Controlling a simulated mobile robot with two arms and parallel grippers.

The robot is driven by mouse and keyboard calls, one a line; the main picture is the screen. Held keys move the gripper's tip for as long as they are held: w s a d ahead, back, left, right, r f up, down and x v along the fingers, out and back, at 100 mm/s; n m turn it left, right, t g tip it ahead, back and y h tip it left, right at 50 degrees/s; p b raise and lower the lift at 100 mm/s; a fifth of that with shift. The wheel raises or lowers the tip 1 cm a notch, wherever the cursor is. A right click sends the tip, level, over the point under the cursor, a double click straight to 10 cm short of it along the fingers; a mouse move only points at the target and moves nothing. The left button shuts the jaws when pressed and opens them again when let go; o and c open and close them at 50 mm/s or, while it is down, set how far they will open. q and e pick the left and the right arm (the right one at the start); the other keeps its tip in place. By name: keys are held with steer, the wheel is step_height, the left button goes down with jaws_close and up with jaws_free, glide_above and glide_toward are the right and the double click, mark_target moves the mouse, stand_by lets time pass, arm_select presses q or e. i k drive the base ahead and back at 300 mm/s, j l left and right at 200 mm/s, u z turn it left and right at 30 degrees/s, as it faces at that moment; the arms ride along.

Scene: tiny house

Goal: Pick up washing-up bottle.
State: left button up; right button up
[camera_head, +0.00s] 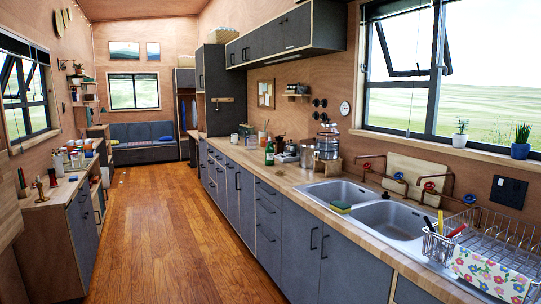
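A small dark green bottle (269,153) with a pale label stands upright on the wooden counter beyond the sink, in the middle of the head view. It is too small to tell whether it is the washing-up bottle. No other bottle shows clearly beside the double steel sink (385,214). Neither of my grippers is in view.
A sponge (341,207) lies at the sink's front rim. A dish rack (500,245) with a floral cloth (489,274) and a utensil basket stands at the right. Pots (327,145) stand beyond the sink. The wooden floor (165,235) is clear between the counters.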

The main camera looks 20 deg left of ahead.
mark_target(269, 150)
steer(key=i+j+u, duration=0.35)
steer(key=i+u, duration=0.15)
steer(key=i, duration=0.15)
steer(key=i+j+u, duration=0.2)
steer(key=i, duration=0.65)
steer(key=i+j+u, duration=0.1)
steer(key=i+u, duration=0.15)
steer(key=i, duration=0.55)
